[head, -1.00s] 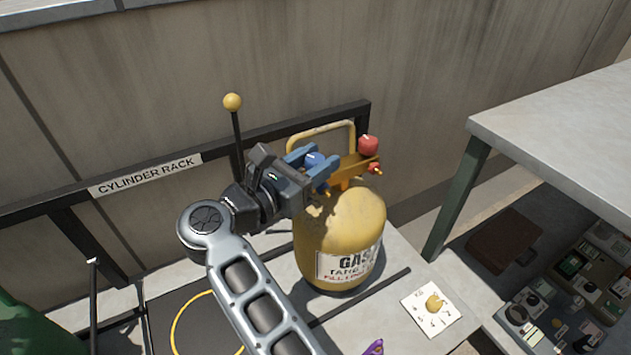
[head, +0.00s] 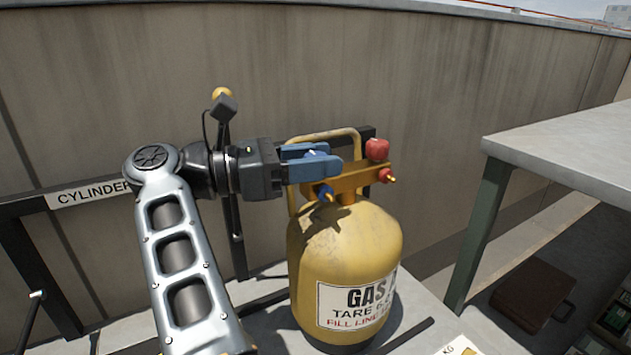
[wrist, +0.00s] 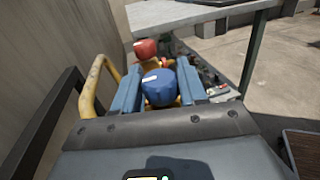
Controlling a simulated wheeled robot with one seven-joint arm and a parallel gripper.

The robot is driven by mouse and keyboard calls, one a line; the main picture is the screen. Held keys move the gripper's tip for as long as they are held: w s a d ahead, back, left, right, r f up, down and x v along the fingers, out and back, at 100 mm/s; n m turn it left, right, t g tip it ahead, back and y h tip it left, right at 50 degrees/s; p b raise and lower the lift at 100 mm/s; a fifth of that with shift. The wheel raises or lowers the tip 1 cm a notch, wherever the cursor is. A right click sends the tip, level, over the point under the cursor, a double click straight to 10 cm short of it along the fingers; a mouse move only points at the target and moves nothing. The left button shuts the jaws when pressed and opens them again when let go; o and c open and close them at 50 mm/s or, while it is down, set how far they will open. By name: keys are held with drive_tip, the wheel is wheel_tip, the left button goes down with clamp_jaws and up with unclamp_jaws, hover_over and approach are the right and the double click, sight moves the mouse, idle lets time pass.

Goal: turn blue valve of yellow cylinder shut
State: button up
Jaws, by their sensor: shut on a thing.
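The yellow cylinder (head: 345,262) stands upright on a pale slab, with a "GAS / TARE" label on its front. On top is a brass-coloured valve block (head: 352,182) with a red valve (head: 377,149) at its right end. My gripper (head: 325,165) reaches in from the left and is shut on the blue valve, which its blue fingers mostly hide in the head view. In the wrist view the blue valve (wrist: 159,88) sits between the two fingers, with a small white mark on top. The red valve (wrist: 145,48) is just beyond it.
The cylinder's yellow handle loop (head: 325,137) rises close behind the fingers. A black rack rail with a "CYLINDER" sign (head: 92,194) runs behind. A grey table (head: 570,135) stands at right, with a brown case (head: 532,293) below it.

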drive_tip(key=shift+g+b, duration=0.3)
drive_tip(key=o, duration=1)
drive_tip(key=shift+c, duration=0.2)
